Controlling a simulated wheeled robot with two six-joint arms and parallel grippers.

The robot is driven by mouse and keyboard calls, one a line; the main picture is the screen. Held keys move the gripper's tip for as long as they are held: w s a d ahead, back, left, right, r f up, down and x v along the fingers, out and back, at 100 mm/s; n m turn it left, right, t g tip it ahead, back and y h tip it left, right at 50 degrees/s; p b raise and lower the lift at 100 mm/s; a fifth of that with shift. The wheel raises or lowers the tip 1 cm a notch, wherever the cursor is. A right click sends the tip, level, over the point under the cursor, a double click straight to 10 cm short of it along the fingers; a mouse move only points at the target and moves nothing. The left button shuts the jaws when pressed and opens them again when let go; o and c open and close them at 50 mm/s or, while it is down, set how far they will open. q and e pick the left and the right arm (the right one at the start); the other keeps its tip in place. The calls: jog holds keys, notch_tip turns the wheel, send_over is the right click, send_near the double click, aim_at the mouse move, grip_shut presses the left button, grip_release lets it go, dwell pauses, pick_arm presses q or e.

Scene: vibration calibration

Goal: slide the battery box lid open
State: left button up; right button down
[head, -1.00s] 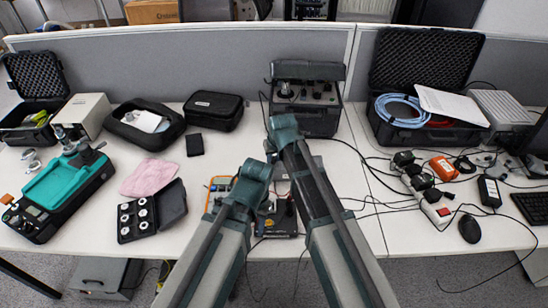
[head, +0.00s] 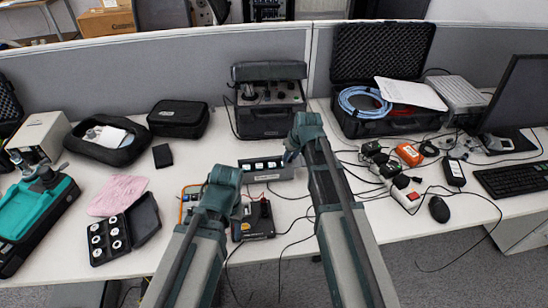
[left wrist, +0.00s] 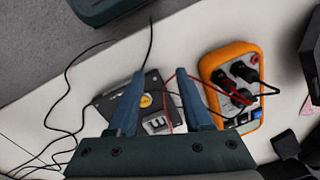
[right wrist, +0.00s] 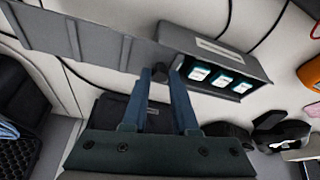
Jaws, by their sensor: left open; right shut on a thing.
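The battery box (head: 266,176) is a grey oblong box on the table's middle, with its top open. Several blue-and-white cells show inside it; in the right wrist view the box (right wrist: 225,52) lies to the right. A long grey panel (right wrist: 50,45), which looks like the lid, reaches out from the box's end. My right gripper (head: 291,157) is at the box's right end, shut on a small dark knob (right wrist: 161,60) by the panel's edge. My left gripper (head: 239,210) is open and empty over a black device (left wrist: 120,98) in front of the box.
An orange-edged meter (left wrist: 232,85) with plugged leads stands beside the black device. A dark equipment case (head: 268,122) stands behind the box. Cables run over the table right of the box, near a power strip (head: 405,198). A tray of discs (head: 108,240) lies left.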

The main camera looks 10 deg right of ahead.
jog(key=shift+d, duration=1.05)
jog(key=c, duration=0.7)
grip_release()
pick_arm(q)
jog(key=shift+r, duration=0.1)
pick_arm(e)
jog(key=shift+r, duration=0.1)
pick_arm(q)
notch_tip(320, 180, up, 12)
jog(key=p, duration=1.2)
jog(key=shift+r+p, duration=0.25)
jog(key=shift+p, duration=0.15)
pick_arm(e)
jog(key=v, duration=1.3)
jog(key=shift+s+r, duration=0.2)
